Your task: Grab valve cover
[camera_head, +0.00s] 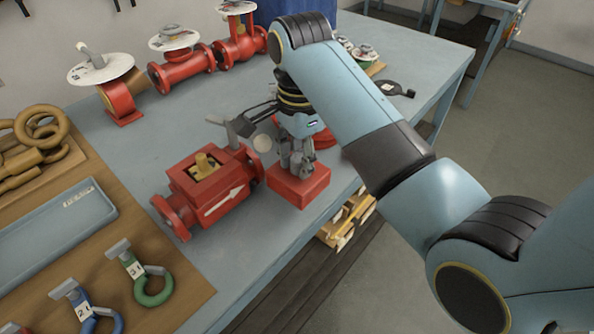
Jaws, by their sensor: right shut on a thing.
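The red valve body (210,187) with a white arrow and an open top showing a yellow part stands on the blue-grey workbench. The red valve cover (298,187), a square block, is just to its right near the bench's edge. My right gripper (297,172) points down at the cover and is shut on its upper part. The fingers hide the grasped part. I cannot tell whether the cover touches the bench. My left gripper is not in view.
Red valves with white discs (183,69) stand along the back. A wooden board at left carries brown rings (42,125), a blue-grey tray (55,235) and tagged green (153,290) and blue rings. A red round part is partly hidden behind my gripper. Bare bench lies in front.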

